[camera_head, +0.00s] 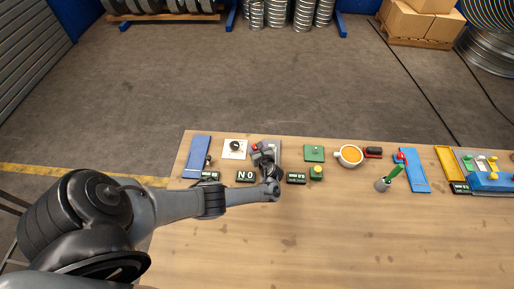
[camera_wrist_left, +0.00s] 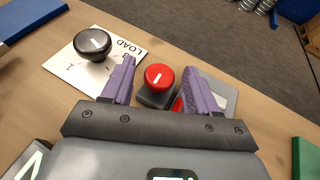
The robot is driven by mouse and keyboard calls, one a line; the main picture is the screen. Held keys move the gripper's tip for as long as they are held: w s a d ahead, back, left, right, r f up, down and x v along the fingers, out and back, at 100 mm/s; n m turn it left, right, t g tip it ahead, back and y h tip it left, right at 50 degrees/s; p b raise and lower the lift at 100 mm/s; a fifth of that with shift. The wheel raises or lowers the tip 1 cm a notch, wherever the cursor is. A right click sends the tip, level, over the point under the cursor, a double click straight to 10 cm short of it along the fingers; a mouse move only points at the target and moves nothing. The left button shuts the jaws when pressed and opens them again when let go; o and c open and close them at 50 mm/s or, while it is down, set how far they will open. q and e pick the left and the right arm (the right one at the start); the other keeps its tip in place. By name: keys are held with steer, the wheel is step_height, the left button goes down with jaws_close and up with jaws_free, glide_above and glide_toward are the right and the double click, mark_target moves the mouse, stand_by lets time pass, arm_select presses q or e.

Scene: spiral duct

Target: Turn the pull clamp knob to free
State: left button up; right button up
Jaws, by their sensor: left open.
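A red knob (camera_wrist_left: 159,76) with a white mark stands on a dark base on a grey plate (camera_wrist_left: 226,96). My left gripper (camera_wrist_left: 160,67) is open, with one purple finger on each side of the red knob and gaps visible. In the head view my left gripper (camera_head: 263,152) hides most of that plate, and a bit of the red knob (camera_head: 254,147) shows. To the left, a black knob (camera_wrist_left: 92,44) with a white mark sits on a white plate (camera_wrist_left: 73,73) that reads LOAD; it also shows in the head view (camera_head: 236,146). No label reading pull clamp or free is legible. My right gripper is out of view.
To the right are a green plate (camera_head: 314,153), a yellow button (camera_head: 317,170), an orange-filled cup (camera_head: 350,155) and a green-handled lever (camera_head: 392,176). Small display boxes line the front. The near wooden table (camera_head: 330,230) is clear.

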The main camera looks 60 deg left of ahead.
arm_select(q)
steer(key=shift+s+d+r+p, duration=0.1)
steer(key=shift+d+r+p, duration=0.25)
steer(key=shift+d, duration=0.15)
steer(key=p+v, duration=0.3)
steer(key=v, duration=0.5)
steer(key=shift+d+r, duration=0.15)
steer(key=shift+d, duration=0.15)
steer(key=shift+s+d+r, duration=0.15)
steer(key=shift+s+d, duration=0.05)
steer(key=shift+d, duration=0.25)
